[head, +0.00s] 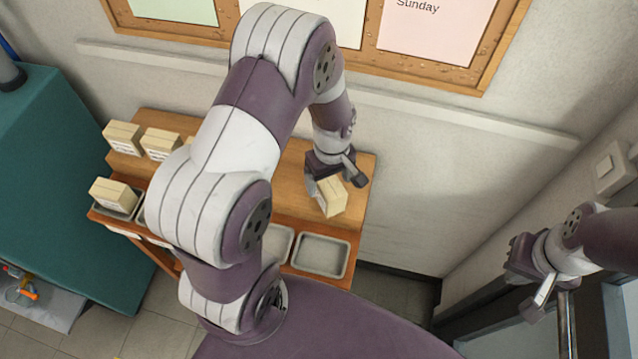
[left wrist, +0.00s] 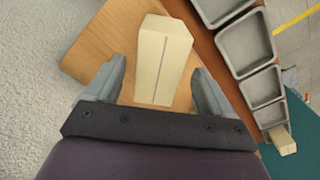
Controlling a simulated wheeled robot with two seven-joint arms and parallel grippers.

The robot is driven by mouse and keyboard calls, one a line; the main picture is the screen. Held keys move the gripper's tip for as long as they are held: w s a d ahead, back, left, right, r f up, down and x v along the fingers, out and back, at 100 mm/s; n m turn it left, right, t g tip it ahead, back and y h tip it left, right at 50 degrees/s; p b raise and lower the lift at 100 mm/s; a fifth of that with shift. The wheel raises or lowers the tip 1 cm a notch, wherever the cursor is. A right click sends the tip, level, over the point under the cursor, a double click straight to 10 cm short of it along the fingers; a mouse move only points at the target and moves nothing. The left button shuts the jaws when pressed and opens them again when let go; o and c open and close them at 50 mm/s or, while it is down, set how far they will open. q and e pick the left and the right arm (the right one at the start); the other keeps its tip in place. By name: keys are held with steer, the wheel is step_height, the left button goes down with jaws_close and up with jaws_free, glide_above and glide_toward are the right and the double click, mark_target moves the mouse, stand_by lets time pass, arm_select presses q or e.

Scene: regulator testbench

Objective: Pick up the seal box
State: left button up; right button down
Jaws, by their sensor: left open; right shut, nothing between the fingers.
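A cream-coloured box (head: 331,197) stands near the right end of a wooden shelf. It also shows in the left wrist view (left wrist: 162,62). My left gripper (head: 337,180) is open at this box; in the left wrist view its two fingers (left wrist: 157,90) lie on either side of the box's near end, with a gap on each side. Similar boxes stand further left on the shelf, such as one at the far left (head: 122,137). I cannot read which label marks the seal box. My right gripper (head: 531,283) is shut and empty at the far right, away from the shelf.
Grey trays line the shelf's front, with an empty one (head: 321,255) at the right. Another box (head: 112,194) sits in the left tray. A wall with a cork board (head: 490,70) is behind. A teal cabinet (head: 60,190) stands left. My left arm hides the shelf's middle.

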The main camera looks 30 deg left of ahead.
arm_select(q)
steer(key=f+p, duration=0.1)
steer(key=f, duration=0.3)
steer(key=shift+w, duration=0.2)
steer(key=shift+s+a+f, duration=0.15)
steer(key=shift+s+a, duration=0.05)
steer(key=shift+a, duration=0.2)
steer(key=shift+w+d, duration=0.15)
steer(key=shift+d, duration=0.25)
steer(key=c, duration=1.1)
steer(key=shift+a, duration=0.1)
steer(key=shift+a, duration=0.1)
